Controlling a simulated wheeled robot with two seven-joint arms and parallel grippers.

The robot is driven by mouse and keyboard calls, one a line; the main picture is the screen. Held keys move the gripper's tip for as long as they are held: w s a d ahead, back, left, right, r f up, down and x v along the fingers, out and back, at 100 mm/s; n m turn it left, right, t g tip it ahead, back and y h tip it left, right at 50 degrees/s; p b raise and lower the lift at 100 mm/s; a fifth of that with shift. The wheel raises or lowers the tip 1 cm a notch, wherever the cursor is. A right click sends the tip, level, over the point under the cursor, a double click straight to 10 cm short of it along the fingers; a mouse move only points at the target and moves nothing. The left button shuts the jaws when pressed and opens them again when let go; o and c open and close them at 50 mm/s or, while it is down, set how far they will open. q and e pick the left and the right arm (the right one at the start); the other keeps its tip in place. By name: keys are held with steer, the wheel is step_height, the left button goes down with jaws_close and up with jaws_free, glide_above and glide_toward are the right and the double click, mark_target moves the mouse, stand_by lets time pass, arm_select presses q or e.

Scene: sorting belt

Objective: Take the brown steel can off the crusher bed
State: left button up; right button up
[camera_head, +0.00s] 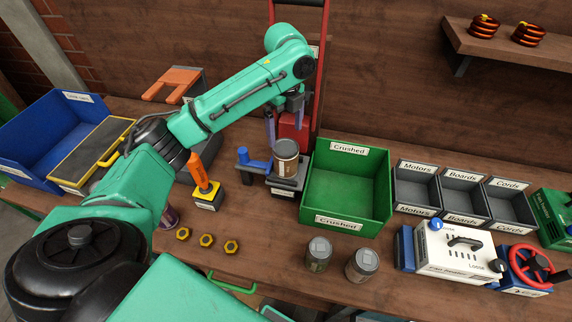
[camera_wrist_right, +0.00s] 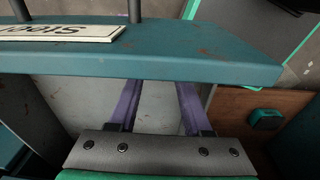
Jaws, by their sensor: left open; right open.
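The brown steel can (camera_head: 286,160) stands upright on the dark crusher bed (camera_head: 286,188), with a pale label and grey lid. My left gripper (camera_head: 284,128) is above the can, its purple fingers apart and pointing down. It looks empty; its exact distance from the can is hard to judge. My right gripper (camera_wrist_right: 158,100) is open and empty in the right wrist view. Its fingertips reach to a teal edge (camera_wrist_right: 150,52) that partly hides them. My right gripper is not in the head view.
Two cans (camera_head: 318,254) (camera_head: 362,264) stand in front. An upside-down Steel sign (camera_wrist_right: 62,32) sits on the teal edge.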

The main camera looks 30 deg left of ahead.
mark_target(285, 157)
arm_select(q)
step_height(285, 157, down, 11)
steer(key=p, duration=0.3)
steer(key=shift+a, duration=0.1)
steer(key=c, duration=1)
steer(key=shift+c, duration=0.2)
